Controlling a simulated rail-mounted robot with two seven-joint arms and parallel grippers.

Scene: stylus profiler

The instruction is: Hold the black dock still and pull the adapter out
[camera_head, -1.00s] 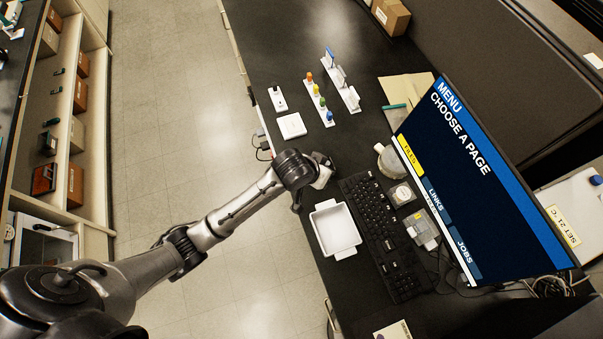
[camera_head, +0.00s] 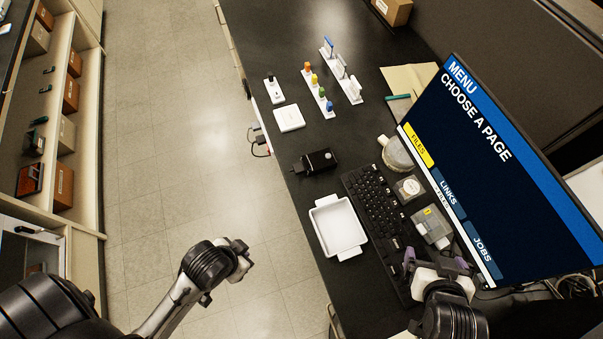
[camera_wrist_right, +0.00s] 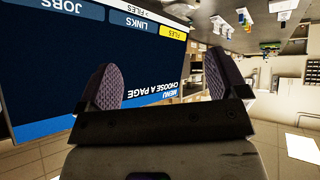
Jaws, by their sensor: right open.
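The black dock (camera_head: 318,160) lies on the dark bench near its left edge, above the white tray, with nothing touching it. A small dark piece shows at its left end; I cannot tell whether that is the adapter. My left gripper (camera_head: 240,258) is over the floor, left of the bench and well below the dock; its fingers are too small and turned to read. My right gripper (camera_head: 437,265) is over the bench at the lower right, beside the keyboard and monitor. In the right wrist view its two purple-padded fingers (camera_wrist_right: 162,88) are wide apart and empty.
A white tray (camera_head: 325,217) and a black keyboard (camera_head: 378,205) lie below and right of the dock. A large monitor (camera_head: 490,170) stands at the right. White holders with coloured caps (camera_head: 318,88) and a white square block (camera_head: 289,118) are farther up. Bench around the dock is clear.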

